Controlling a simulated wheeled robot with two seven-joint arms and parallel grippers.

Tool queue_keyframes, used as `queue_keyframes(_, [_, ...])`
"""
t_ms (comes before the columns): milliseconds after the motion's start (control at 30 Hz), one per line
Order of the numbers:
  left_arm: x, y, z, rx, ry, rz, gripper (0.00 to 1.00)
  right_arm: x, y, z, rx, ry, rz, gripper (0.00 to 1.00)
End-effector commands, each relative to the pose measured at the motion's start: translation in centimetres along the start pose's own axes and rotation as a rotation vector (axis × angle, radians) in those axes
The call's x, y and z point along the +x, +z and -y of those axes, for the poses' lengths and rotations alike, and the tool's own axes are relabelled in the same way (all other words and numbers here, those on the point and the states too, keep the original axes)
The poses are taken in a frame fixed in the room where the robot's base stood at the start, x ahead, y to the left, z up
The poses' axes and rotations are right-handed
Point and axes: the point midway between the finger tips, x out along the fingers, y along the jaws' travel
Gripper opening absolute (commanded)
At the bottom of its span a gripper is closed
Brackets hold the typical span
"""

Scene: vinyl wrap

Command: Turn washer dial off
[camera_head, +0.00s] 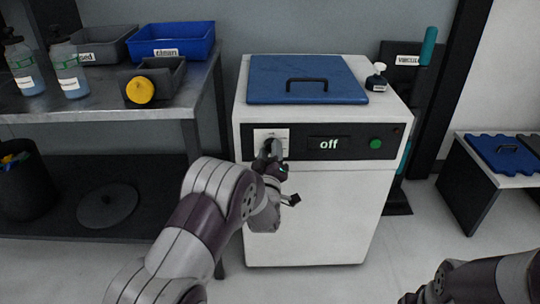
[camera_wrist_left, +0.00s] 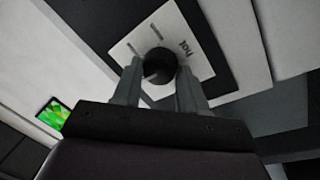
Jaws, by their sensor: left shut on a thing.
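The white washer (camera_head: 325,215) stands in the middle of the head view, with a black control panel across its front. A white label plate (camera_head: 262,134) on the panel's left carries the dark round dial, mostly hidden by my gripper in that view. The panel's display (camera_head: 329,144) reads "off". My left gripper (camera_head: 272,150) is at the dial. In the left wrist view its two fingers (camera_wrist_left: 158,85) are on either side of the black dial (camera_wrist_left: 160,64), shut on it. The word "hot" shows on the plate there. My right arm (camera_head: 450,285) shows at the lower right; its fingertips are not clear.
A blue lid (camera_head: 305,80) with a black handle and a small bottle (camera_head: 376,78) are on the washer's top. A green button (camera_head: 375,143) is right of the display. A metal table (camera_head: 100,107) with bins and bottles stands left. A low bench (camera_head: 490,165) stands right.

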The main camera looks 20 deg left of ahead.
Motion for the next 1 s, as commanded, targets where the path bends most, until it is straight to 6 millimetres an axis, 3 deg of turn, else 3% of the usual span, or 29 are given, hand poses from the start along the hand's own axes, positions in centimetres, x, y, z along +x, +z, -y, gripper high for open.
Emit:
queue_keyframes(667, [-0.04,0.12,0.04,-0.057,-0.003,-0.007,0.12,0.34,0.04,0.00,0.000,0.000,0.000,0.43])
queue_keyframes(700, [-0.04,0.12,0.04,-0.057,-0.003,-0.007,0.52,0.34,0.04,0.00,0.000,0.000,0.000,0.43])
queue_keyframes(767, [-0.04,0.11,0.03,-0.057,-0.003,-0.007,0.67,0.34,0.04,0.00,0.000,0.000,0.000,0.43])
queue_keyframes(1000, [-0.02,0.06,0.02,-0.057,-0.003,-0.008,0.67,0.33,0.04,0.00,0.000,0.000,0.000,0.43])
